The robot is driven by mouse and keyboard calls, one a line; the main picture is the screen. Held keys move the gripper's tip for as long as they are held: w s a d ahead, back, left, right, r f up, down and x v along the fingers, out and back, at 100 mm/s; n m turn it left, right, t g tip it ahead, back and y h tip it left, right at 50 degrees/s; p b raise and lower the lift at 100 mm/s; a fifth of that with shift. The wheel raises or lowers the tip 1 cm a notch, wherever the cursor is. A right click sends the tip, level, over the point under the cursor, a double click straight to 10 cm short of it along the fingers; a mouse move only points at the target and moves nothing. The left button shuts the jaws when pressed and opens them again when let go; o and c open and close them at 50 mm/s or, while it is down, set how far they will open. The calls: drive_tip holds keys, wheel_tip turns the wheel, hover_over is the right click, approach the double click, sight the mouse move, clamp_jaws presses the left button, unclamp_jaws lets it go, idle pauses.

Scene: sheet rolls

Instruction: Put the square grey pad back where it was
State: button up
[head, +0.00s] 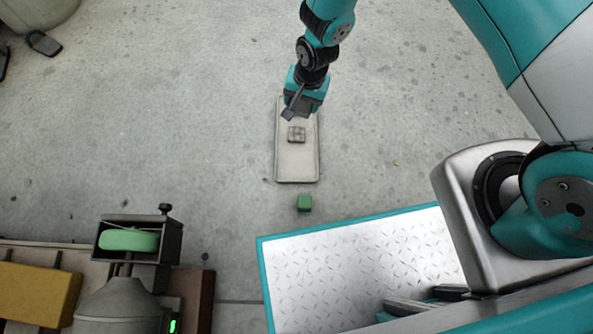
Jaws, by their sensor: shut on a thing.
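My gripper (296,111) hangs from the teal arm over the far end of a long pale board (297,165). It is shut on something. A small dark grey flat piece (289,114) shows at its tip, tilted. It looks like the square grey pad, but it is too small to tell it surely from a finger. A small square grey-beige block with darker crossing lines (297,134) appears over the board, just below the gripper in the picture. A strip of board shows between them.
A small green cube (304,203) lies on the concrete floor past the board's near end. At the lower left, a bench carries a grey machine with a green roller (128,240) and a yellow block (38,294). Open floor lies left and right of the board.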

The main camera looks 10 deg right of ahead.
drive_tip(key=s+a+f+n+h+b, duration=0.2)
drive_tip(key=s+f+n+b, duration=0.15)
drive_tip(key=f, duration=0.55)
drive_tip(key=b, duration=0.9)
hover_over(296, 166)
drive_tip(key=shift+m+g, duration=0.25)
drive_tip(key=shift+g, duration=0.15)
wheel_tip(296, 166, down, 15)
drive_tip(key=shift+d+f, duration=0.1)
drive_tip(key=shift+f+b, duration=1.3)
drive_tip(key=shift+f, duration=1)
drive_tip(key=o, duration=1)
drive_tip(key=shift+c, duration=0.2)
drive_tip(key=shift+r, duration=0.1)
